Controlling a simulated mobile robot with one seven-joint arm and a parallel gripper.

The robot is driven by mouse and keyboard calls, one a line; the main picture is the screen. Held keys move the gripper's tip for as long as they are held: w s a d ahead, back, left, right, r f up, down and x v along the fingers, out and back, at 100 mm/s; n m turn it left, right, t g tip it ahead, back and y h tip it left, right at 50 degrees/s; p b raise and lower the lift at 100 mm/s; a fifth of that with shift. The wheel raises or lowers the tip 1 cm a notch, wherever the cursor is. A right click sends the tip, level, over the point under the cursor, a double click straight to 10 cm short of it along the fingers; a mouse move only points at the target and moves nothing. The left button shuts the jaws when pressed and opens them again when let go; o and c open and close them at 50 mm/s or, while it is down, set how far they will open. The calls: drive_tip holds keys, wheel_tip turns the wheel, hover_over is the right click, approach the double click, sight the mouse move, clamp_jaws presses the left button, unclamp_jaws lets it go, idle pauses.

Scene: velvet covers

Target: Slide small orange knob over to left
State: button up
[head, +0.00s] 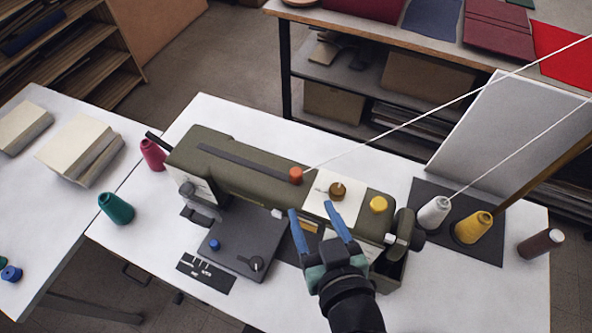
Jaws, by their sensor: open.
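The small orange knob (295,175) stands at the right end of a dark slot (245,163) on top of the olive sewing machine (226,150). A white thread runs from beside the knob up to the right. My gripper (320,216) is over the front of the machine, below and to the right of the knob in the picture. Its two blue fingers are apart with nothing seen between them. The fingers look clear of the knob; their height above the machine is hard to tell.
A brown knob (337,190) on a white plate and a yellow knob (378,204) sit right of the orange one. Thread cones, white (434,212) and yellow (473,228), stand farther right. A green cone (116,208) stands at left. The slot left of the orange knob is clear.

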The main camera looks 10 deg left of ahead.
sight(297, 178)
drive_tip(key=p+x, duration=0.3)
drive_tip(key=x, duration=0.9)
drive_tip(key=shift+w+a, duration=0.1)
drive_tip(key=shift+w, duration=0.15)
clamp_jaws()
idle(1.0)
